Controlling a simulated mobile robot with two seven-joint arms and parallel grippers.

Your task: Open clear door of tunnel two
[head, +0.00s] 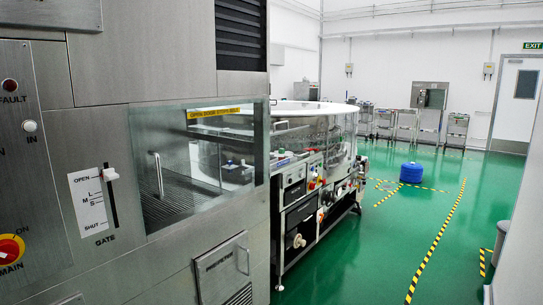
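A clear door (170,135) is set in the steel front of a large machine (100,75) on the left. It has a vertical bar handle (159,175) near its left side. The door looks closed, and a wire mesh conveyor shows behind it. A yellow label (213,113) is stuck at its top edge. I cannot read any tunnel number on the machine. Neither of my grippers is in view.
A gate slider (110,174) and a red and yellow main switch (10,250) are left of the door. A round washer table (315,150) with a clear guard stands beyond the machine. A blue object (411,172) sits on the floor. The green floor (370,255) at right is mostly free.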

